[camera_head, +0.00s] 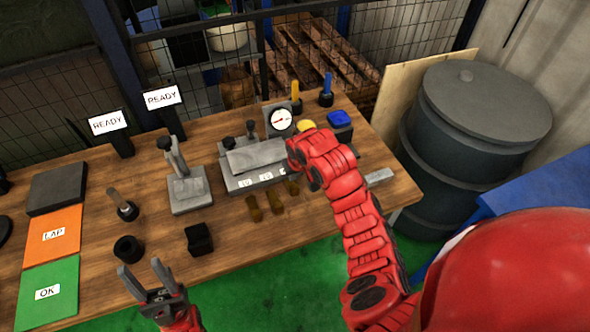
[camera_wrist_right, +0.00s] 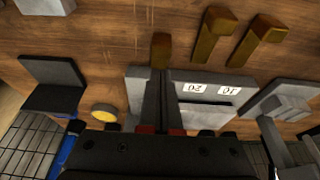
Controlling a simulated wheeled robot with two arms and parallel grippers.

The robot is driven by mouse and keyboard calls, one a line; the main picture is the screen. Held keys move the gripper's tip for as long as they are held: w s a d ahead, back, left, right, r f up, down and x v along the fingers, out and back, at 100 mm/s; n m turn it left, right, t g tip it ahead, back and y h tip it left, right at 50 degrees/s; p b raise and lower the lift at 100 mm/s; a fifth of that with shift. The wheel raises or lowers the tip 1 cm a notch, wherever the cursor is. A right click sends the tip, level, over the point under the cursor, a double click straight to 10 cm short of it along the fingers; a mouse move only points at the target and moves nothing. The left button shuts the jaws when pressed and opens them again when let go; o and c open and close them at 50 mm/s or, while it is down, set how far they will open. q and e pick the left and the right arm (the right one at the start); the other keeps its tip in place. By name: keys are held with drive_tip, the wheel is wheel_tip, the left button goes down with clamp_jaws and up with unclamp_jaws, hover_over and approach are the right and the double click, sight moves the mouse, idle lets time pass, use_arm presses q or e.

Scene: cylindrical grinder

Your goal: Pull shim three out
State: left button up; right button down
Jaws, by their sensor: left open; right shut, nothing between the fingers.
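The grey fixture (camera_head: 252,160) stands at the middle of the table, with small number labels on its front. In the right wrist view, two labels read 20 and 10 on the fixture (camera_wrist_right: 208,108). Brass shims (camera_head: 254,208) show before its front edge. The wrist view has the middle shim (camera_wrist_right: 213,35), the right shim (camera_wrist_right: 255,40) and the left shim (camera_wrist_right: 160,48). My right gripper (camera_wrist_right: 162,72) is shut and empty, its tips just at the left shim's near end; contact is unclear. The fingers cover the spot beside the 20 label.
A dial gauge (camera_head: 281,121) and a yellow button (camera_head: 306,126) stand behind my right arm. A clamp stand (camera_head: 187,180) and black blocks (camera_head: 199,239) are left of the fixture. A dark barrel (camera_head: 474,130) stands right of the table.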

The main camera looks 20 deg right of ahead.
sight(296, 193)
drive_tip(key=shift+p+x, duration=0.55)
drive_tip(key=shift+x, duration=1.75)
drive_tip(key=shift+s+d, duration=0.1)
drive_tip(key=shift+s, duration=0.25)
drive_tip(key=s+p, duration=0.1)
drive_tip(key=s, duration=0.2)
drive_tip(key=shift+s, duration=0.5)
drive_tip(key=shift+s+f, duration=0.1)
drive_tip(key=shift+s, duration=0.05)
